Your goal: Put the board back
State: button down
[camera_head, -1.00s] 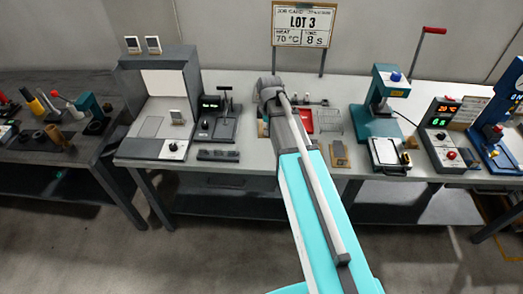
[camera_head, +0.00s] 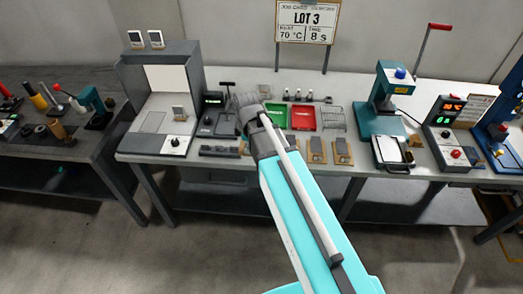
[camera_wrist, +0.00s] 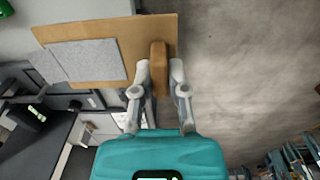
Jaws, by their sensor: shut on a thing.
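In the wrist view my gripper (camera_wrist: 160,84) is shut on the brown block handle (camera_wrist: 159,58) at the edge of a tan board (camera_wrist: 105,25). The board carries flat grey pads (camera_wrist: 88,62) on its face. In the head view my gripper (camera_head: 250,112) is over the bench, left of the green tray (camera_head: 275,107); the held board is mostly hidden there by my arm. Two similar small boards, one (camera_head: 317,151) beside the other (camera_head: 342,152), lie at the bench's front edge, right of my arm.
A red tray (camera_head: 303,117) and a wire rack (camera_head: 334,118) stand right of the green tray. A black device (camera_head: 213,120) and a grey booth (camera_head: 165,100) stand to the left. A teal press (camera_head: 380,110) stands to the right. The LOT 3 card (camera_head: 307,22) is behind.

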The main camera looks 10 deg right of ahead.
aim_at(244, 153)
jog(key=shift+s+a+f, duration=0.2)
jog(key=shift+s+a, duration=1.05)
jog(key=shift+w, duration=0.1)
jog(key=w+d+f+b, duration=0.4)
jog(key=w, duration=0.1)
jog(key=w+d+f+b, duration=0.4)
jog(key=f+b, duration=0.1)
jog(key=shift+w+d, duration=0.35)
jog(key=shift+w, duration=0.05)
jog(key=shift+w+d+f+b, duration=0.3)
jog(key=shift+w+f+b, duration=0.1)
jog(key=shift+f+b, duration=0.4)
jog(key=shift+s+f+b, duration=0.1)
jog(key=shift+f+b, duration=1.15)
jog(key=shift+b, duration=0.1)
